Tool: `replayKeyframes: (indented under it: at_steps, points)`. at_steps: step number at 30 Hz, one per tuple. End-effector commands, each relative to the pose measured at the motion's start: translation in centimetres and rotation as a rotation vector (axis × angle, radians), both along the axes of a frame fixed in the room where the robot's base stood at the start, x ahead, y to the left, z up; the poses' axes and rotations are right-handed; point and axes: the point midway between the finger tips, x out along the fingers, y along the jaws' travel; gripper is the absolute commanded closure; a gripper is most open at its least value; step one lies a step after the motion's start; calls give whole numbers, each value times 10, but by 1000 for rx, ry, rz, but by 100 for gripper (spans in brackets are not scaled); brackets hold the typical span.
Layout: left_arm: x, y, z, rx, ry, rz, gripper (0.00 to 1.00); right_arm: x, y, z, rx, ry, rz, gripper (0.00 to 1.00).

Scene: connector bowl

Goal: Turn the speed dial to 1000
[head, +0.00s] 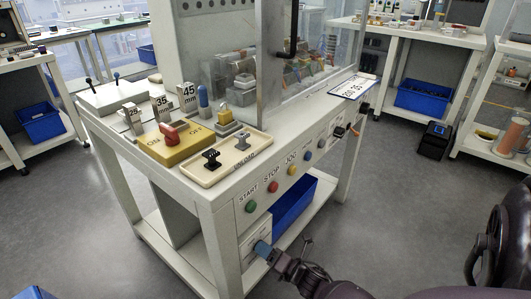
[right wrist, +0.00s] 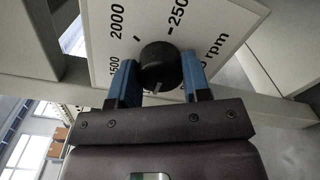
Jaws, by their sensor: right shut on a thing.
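The speed dial is a round black knob (right wrist: 160,65) on a white panel (right wrist: 205,25) in the right wrist view. The labels 1500, 2000, 2500 and "rpm" show around it, the outer ones partly cut off or covered. A pale mark on the knob points toward the gripper body, and the scale there is hidden. My right gripper (right wrist: 158,75) has its blue fingers on either side of the knob, shut on it. In the head view the right gripper (head: 262,248) is at the panel low on the bench front and hides the dial. My left gripper is not in view.
Above the dial panel, a green button (head: 250,207) and a red button (head: 273,187) sit on the bench front with more controls to the right. A blue bin (head: 300,203) stands under the bench. The floor in front is clear.

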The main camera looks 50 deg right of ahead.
Motion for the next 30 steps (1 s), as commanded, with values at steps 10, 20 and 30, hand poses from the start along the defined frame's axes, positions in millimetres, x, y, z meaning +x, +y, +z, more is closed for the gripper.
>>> replayKeyframes:
  at_steps: [10, 20, 30]
  points:
    - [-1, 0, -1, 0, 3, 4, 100, 0, 0, 0, -1, 1, 0, 31]
    - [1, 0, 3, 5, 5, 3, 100, -20, -2, 1, 1, 1, -2, 31]
    - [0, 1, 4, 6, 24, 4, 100, -80, -5, 3, 0, -1, -2, 31]
